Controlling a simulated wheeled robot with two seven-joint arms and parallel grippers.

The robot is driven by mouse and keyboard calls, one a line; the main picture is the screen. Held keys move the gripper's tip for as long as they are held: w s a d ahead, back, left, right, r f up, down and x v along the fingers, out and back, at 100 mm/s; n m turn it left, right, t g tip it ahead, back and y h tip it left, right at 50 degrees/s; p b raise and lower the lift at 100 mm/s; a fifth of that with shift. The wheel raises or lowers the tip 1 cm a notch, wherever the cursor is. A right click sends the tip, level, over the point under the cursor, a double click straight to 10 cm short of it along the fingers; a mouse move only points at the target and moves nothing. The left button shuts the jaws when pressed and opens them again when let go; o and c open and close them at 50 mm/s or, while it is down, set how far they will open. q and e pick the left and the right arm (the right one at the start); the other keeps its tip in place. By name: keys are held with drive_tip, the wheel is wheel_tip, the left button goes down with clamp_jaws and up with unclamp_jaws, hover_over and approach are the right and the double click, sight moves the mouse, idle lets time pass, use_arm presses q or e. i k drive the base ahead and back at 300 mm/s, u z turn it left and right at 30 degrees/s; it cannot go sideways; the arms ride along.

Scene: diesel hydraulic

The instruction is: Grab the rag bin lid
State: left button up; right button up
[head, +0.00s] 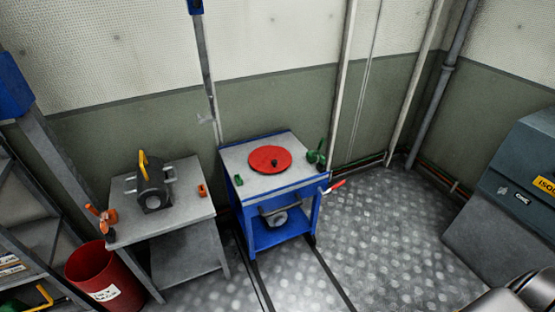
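A round red lid (270,159) with a small dark knob in its middle lies flat on the grey top of the blue cart (239,193). A red bin (98,276) with a white label stands on the floor at the lower left, open at the top. The label is too small to read surely. Neither of my grippers shows. A grey rounded part at the bottom right corner looks like a link of my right arm, and its gripper is outside the picture.
A grey table (185,213) left of the cart carries a dark device with a yellow handle (153,187) and small orange items. A green valve-like part (317,157) sits at the cart's right edge, and a red handle (335,186) sticks out there. Open floor (385,240) lies right of the cart.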

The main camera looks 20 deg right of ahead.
sight(268, 158)
drive_tip(key=z, duration=2.35)
drive_tip(key=i, duration=2.65)
drive_tip(key=u, duration=2.4)
